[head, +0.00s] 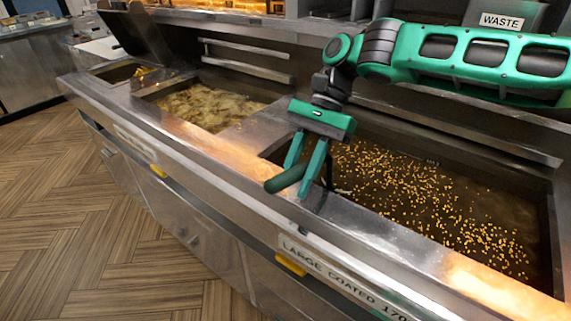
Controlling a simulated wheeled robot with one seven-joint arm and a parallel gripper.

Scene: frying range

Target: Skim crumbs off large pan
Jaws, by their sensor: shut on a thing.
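The large pan (548,240) is the right-hand vat, above a front label reading "LARGE COATED 170". Many small golden crumbs (440,208) float on its dark oil, spread from beside my gripper to the far right end. My gripper (299,178) points down over the pan's front left corner, at the front rim. It is shut on a dark, rounded handle (283,181) that sticks out over the front ledge. Whatever is on the handle's other end is mostly hidden behind my fingers; I cannot make out its shape.
A second vat (208,106) with pale, foamy oil lies to the left, with a raised dark lid (137,32) beyond it. A bin marked "WASTE" (503,21) stands at the back right, partly behind my arm. Open wood-patterned floor (70,200) lies front left.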

